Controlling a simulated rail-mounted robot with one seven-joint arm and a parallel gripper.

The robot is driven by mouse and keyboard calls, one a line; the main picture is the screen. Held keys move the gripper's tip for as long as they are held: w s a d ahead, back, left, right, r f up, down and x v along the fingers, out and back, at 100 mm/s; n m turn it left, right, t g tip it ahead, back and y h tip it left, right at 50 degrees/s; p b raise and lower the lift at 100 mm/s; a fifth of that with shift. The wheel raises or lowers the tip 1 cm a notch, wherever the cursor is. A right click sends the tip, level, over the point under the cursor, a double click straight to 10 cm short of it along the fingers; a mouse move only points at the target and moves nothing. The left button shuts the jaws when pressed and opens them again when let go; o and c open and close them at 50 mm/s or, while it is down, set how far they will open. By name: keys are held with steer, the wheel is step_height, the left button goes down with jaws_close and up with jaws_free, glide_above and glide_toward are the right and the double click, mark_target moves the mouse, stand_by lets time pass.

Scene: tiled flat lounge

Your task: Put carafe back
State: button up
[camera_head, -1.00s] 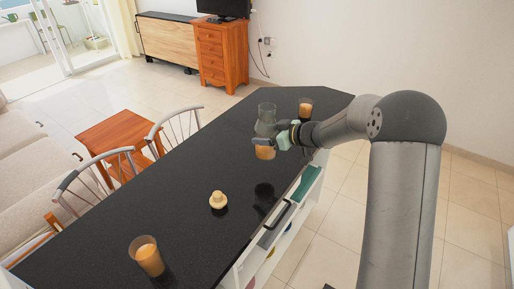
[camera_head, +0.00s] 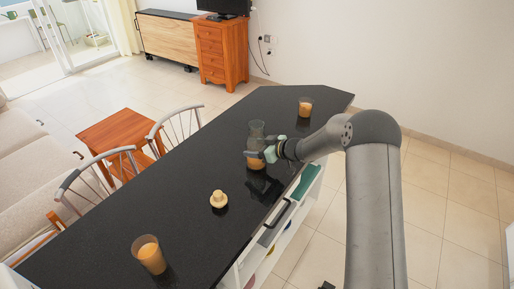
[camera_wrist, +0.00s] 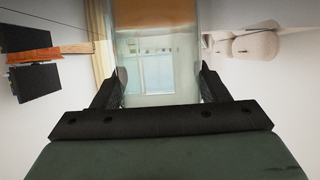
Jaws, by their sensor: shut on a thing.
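The clear glass carafe (camera_head: 257,131) has orange liquid in its lower part. It is upright over the black countertop, between the two glasses. My gripper (camera_head: 258,154) comes from the right and is shut on the carafe's body. A dark reflection lies just below its base; it looks slightly above the counter, but I cannot tell if it touches. In the wrist view the carafe's glass (camera_wrist: 160,75) fills the space between my two black fingers (camera_wrist: 162,90), with the orange liquid at the top edge.
The black countertop (camera_head: 180,180) holds a glass of orange drink (camera_head: 149,256) at the near left, another (camera_head: 305,107) at the far end, and a small cream-coloured knobbed object (camera_head: 218,200). Chairs (camera_head: 100,170) stand along the left side. Counter left of the carafe is clear.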

steer(key=shift+f, duration=0.2)
steer(key=o, duration=1.6)
steer(key=shift+c, duration=0.2)
